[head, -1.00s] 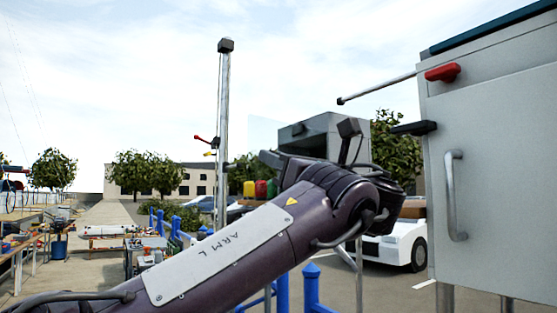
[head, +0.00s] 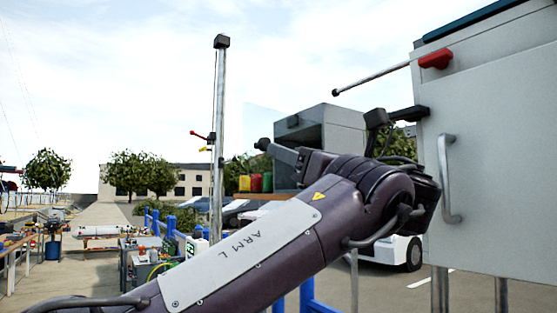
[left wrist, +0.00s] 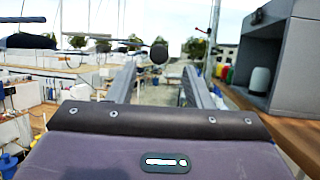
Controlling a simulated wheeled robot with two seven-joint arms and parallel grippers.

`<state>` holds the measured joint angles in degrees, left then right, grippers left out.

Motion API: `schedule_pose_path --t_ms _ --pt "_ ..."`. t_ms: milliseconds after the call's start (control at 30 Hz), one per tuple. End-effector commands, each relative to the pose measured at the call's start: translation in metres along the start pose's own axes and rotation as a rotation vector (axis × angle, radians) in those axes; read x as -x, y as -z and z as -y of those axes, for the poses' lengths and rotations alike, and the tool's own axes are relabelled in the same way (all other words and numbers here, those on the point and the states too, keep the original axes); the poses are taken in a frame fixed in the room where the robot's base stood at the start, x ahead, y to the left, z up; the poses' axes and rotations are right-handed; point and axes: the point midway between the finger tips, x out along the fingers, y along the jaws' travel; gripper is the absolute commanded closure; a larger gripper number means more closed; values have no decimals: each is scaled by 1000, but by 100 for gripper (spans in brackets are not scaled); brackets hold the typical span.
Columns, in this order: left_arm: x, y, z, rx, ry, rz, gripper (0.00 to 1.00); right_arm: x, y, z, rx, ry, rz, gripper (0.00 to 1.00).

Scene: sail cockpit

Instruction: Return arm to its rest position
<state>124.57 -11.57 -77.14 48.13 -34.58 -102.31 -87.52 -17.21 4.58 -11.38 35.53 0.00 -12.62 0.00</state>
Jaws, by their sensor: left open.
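My left arm, purple with an "ARM L" label, crosses the head view from the lower left up to its wrist near the grey cabinet. My left gripper (head: 276,149) is beyond the wrist and points left, in front of the open grey box. In the left wrist view its two grey fingers (left wrist: 157,82) stand apart, with nothing clearly held between them. A dark round knob (left wrist: 158,52) shows between and above the fingertips; I cannot tell its distance. My right gripper is in neither view.
The grey cabinet (head: 490,170) with a metal handle (head: 446,180) is close to my wrist on the right. A red-hubbed lever (head: 436,60) sticks out leftward from it. A metal mast (head: 219,140) and blue posts stand further left. An open grey box (head: 345,140) is behind the gripper.

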Motion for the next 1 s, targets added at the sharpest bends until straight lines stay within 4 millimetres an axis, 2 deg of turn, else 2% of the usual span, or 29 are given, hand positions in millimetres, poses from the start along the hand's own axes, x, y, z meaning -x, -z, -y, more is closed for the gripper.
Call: schedule_pose_path --t_ms 33,200,767,867,967,1000 --pt "9 3 0 1 0 1 54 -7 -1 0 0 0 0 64" --pt "23 1 0 0 -1 -1 54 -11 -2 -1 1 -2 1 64" --pt "24 2 1 0 2 -6 54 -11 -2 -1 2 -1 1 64" --pt "18 23 12 11 30 -50 54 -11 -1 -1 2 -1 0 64" --pt "9 68 35 46 89 -151 54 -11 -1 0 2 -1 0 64" --pt "6 93 46 68 117 -208 54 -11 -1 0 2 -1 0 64"
